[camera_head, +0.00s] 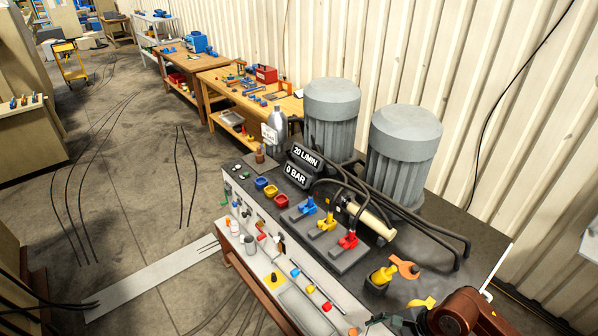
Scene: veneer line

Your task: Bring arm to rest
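A dark reddish-brown arm part (462,312), apparently mine, enters at the bottom right, over the near right end of the dark bench top (455,290). Small black parts (392,320) beside it look like my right gripper. They are cut off by the lower edge, and their fingers cannot be made out. I see nothing held there. My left gripper is not in view.
The bench carries two grey ribbed cylinders (331,115), a 20 L/MIN, 0 BAR display (301,165), and blue, yellow and red valves (347,240). An orange-headed piece (403,267) stands near the arm. Tools line the front ledge; floor (150,200) is open at left.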

